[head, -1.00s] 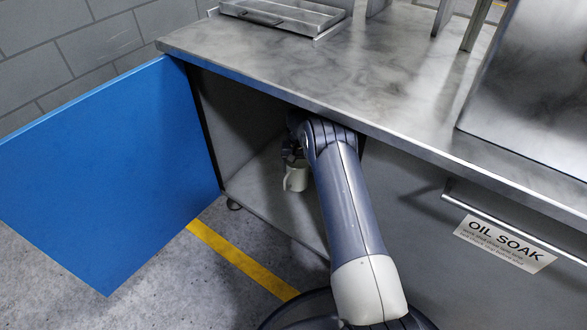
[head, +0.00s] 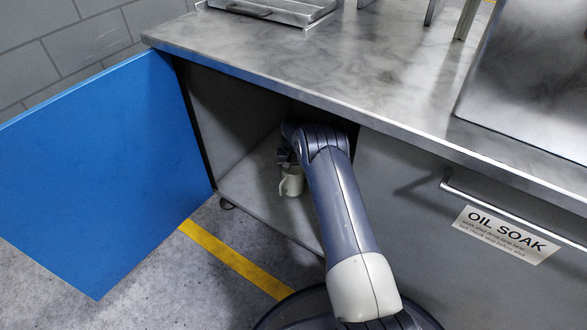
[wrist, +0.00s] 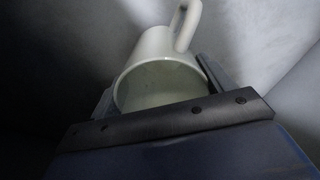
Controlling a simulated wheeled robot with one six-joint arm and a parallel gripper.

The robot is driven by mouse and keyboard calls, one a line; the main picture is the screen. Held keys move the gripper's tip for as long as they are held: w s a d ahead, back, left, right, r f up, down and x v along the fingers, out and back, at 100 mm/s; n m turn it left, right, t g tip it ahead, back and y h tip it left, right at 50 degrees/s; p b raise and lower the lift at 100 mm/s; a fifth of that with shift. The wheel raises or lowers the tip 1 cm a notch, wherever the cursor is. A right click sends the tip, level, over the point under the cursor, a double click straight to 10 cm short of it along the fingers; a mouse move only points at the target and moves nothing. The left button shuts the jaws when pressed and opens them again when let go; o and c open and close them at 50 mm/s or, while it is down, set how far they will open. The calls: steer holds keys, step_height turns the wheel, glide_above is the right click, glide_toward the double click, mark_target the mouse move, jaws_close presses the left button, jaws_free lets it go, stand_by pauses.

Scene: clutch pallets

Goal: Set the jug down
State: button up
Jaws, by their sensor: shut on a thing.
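The white jug (head: 291,184) is inside the open cupboard under the counter, low near the cupboard floor. I cannot tell whether its base touches the floor. In the wrist view the jug (wrist: 160,60) shows its open mouth towards the camera and its handle at the top. My gripper (wrist: 158,88) is shut on the jug, with one finger on each side of its body. In the head view my gripper (head: 286,160) is small and dark, partly hidden by my arm.
The blue cupboard door (head: 95,170) stands wide open at the left. The metal counter (head: 350,75) covers the cupboard closely above my arm. A grey front panel with an OIL SOAK label (head: 505,235) and a bar handle (head: 500,215) is at the right.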

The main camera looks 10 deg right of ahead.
steer(key=shift+f, duration=0.65)
stand_by(0.3)
steer(key=o, duration=1.4)
steer(key=shift+o, duration=0.2)
